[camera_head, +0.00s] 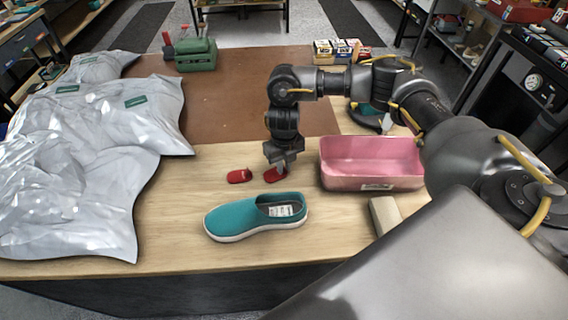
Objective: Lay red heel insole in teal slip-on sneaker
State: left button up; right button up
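The teal slip-on sneaker (240,218) lies on the wooden table with its toe to the left. Its opening is at the right, where a white label shows. Two small red heel insoles lie behind it: a left one (239,176) and a right one (275,174). My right gripper (281,168) points down at the right insole and covers part of it. Whether its fingers are open or shut on the insole is too small to tell. My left gripper is out of view.
A pink bin (370,160) stands right of my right gripper, with a beige block (384,215) in front of it. Silver bags (85,160) cover the table's left side. A green item (196,54) and small boxes (340,50) stand at the back. The brown mat (225,95) is mostly clear.

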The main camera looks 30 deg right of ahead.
jog(key=shift+o, duration=0.7)
jog(key=shift+r, duration=0.1)
jog(key=shift+r, duration=0.6)
notch_tip(320, 180, up, 11)
jog(key=b, duration=0.1)
